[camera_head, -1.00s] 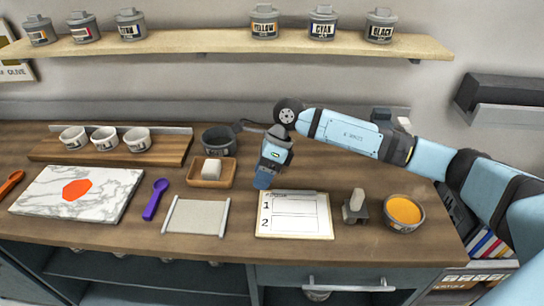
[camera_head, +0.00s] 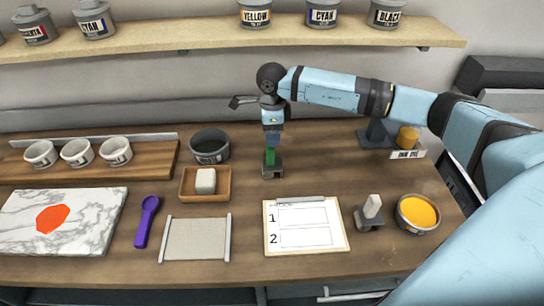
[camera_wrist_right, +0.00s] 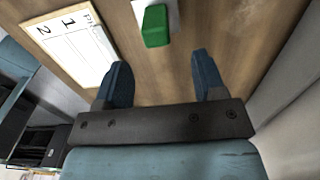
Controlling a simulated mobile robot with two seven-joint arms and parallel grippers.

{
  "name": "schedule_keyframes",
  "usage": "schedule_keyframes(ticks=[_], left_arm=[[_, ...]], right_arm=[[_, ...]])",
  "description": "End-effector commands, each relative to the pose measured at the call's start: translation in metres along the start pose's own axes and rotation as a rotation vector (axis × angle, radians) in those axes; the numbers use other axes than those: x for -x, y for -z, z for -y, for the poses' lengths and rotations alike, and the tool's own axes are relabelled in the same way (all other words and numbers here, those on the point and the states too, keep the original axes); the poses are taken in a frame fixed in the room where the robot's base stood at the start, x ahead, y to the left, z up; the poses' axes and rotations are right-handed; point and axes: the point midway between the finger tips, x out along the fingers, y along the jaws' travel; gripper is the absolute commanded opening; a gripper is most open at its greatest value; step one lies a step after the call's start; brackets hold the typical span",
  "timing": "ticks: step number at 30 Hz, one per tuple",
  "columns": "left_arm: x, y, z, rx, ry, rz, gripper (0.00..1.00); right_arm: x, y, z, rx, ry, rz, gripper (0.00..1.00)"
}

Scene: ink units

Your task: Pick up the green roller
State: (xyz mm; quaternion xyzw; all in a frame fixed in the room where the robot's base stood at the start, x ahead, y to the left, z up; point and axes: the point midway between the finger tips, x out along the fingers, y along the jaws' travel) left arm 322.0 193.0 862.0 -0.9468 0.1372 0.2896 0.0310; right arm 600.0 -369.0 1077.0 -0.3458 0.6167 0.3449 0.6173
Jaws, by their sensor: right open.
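The green roller (camera_head: 270,157) stands upright on a small grey base (camera_head: 272,172) at the back middle of the counter. In the right wrist view its green top (camera_wrist_right: 156,26) shows beyond the fingertips, with a pale base beside it. My right gripper (camera_head: 271,139) points down just above the roller in the head view. In the right wrist view its blue fingers (camera_wrist_right: 160,75) are spread apart with nothing between them. The roller is outside the gap between the fingers. My left gripper is not in view.
A clipboard (camera_head: 335,237) lies in front of the roller. A wooden tray with a white block (camera_head: 206,181) and a dark bowl (camera_head: 209,147) stand to its left. A grey stand with a pale handle (camera_head: 370,213) and an orange-filled bowl (camera_head: 418,212) are at the right.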

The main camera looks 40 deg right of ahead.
Motion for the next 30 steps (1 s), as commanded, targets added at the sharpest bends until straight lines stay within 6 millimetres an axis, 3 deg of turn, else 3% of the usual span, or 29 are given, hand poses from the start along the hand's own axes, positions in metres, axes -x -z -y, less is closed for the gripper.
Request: schedule_keyframes(ticks=[10, 18, 26, 30], left_arm=[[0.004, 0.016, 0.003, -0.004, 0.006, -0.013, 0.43], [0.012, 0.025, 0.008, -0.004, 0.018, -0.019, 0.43], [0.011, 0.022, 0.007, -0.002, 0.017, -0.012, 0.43], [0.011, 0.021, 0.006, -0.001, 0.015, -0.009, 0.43]], right_arm=[[-0.03, 0.001, -0.003, 0.0, -0.002, -0.001, 0.64], [-0.067, 0.002, -0.006, 0.0, -0.002, 0.001, 0.64], [-0.072, 0.002, -0.006, 0.001, 0.0, 0.002, 0.64], [-0.072, 0.002, -0.006, 0.0, 0.0, 0.001, 0.36]])
